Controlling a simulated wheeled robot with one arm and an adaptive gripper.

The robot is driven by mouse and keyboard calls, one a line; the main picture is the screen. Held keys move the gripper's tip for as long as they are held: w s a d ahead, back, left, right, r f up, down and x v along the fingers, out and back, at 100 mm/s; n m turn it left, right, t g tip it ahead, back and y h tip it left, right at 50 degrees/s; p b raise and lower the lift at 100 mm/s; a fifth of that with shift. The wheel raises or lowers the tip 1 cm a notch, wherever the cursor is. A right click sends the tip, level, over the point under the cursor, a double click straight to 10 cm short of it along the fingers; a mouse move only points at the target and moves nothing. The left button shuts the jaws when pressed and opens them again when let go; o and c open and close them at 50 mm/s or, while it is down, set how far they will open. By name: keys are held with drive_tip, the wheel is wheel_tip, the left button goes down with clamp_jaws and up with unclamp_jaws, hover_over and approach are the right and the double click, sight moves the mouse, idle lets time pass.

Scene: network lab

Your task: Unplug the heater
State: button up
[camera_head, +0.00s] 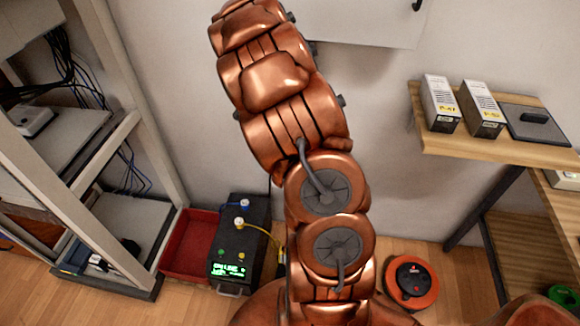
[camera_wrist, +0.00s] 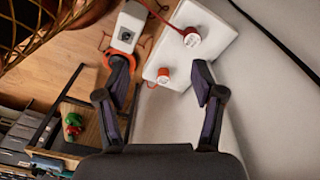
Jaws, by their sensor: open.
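In the wrist view a white plate (camera_wrist: 214,50) carries two round red-and-white plugs. The upper plug (camera_wrist: 192,38) has a red cord running off to the upper left. The lower plug (camera_wrist: 164,75) is smaller in view and lies between my fingers' directions. My gripper (camera_wrist: 160,66) is open, its two dark fingers apart, with nothing seen held between them. I cannot tell how far the fingertips are from the plate. Which plug belongs to the heater is not clear, and I cannot identify the heater. My copper arm fills the middle of the head view; the gripper is not seen there.
A black box (camera_head: 238,245) with a green display and cables stands by a red bin (camera_head: 190,247). An orange cable reel (camera_head: 411,282) lies on the floor. A rack (camera_head: 150,170) stands left; a wooden shelf (camera_head: 480,150) with two boxes is right.

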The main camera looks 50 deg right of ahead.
drive_tip(key=w+d+f+m, duration=0.1)
drive_tip(key=d+f+m, duration=0.1)
drive_tip(key=f, duration=0.2)
drive_tip(key=w+d+f+m, duration=0.1)
drive_tip(key=d+f+m, duration=0.1)
drive_tip(key=d+f, duration=0.1)
drive_tip(key=w+d+f+m+b, duration=0.1)
drive_tip(key=d+f, duration=0.2)
drive_tip(key=f, duration=0.2)
drive_tip(key=shift+w+d+m+t+y, duration=0.1)
drive_tip(key=shift+d+m+t+y, duration=0.1)
drive_tip(key=shift+m+t+y, duration=0.15)
wheel_tip(320, 180, down, 8)
drive_tip(key=shift+r+b, duration=0.1)
drive_tip(key=shift+b, duration=0.95)
drive_tip(key=shift+f+b, duration=0.3)
drive_tip(key=shift+f, duration=0.25)
drive_tip(key=shift+b, duration=0.3)
drive_tip(key=shift+b, duration=0.5)
drive_tip(key=shift+c, duration=0.4)
clamp_jaws()
drive_tip(key=shift+r, duration=0.15)
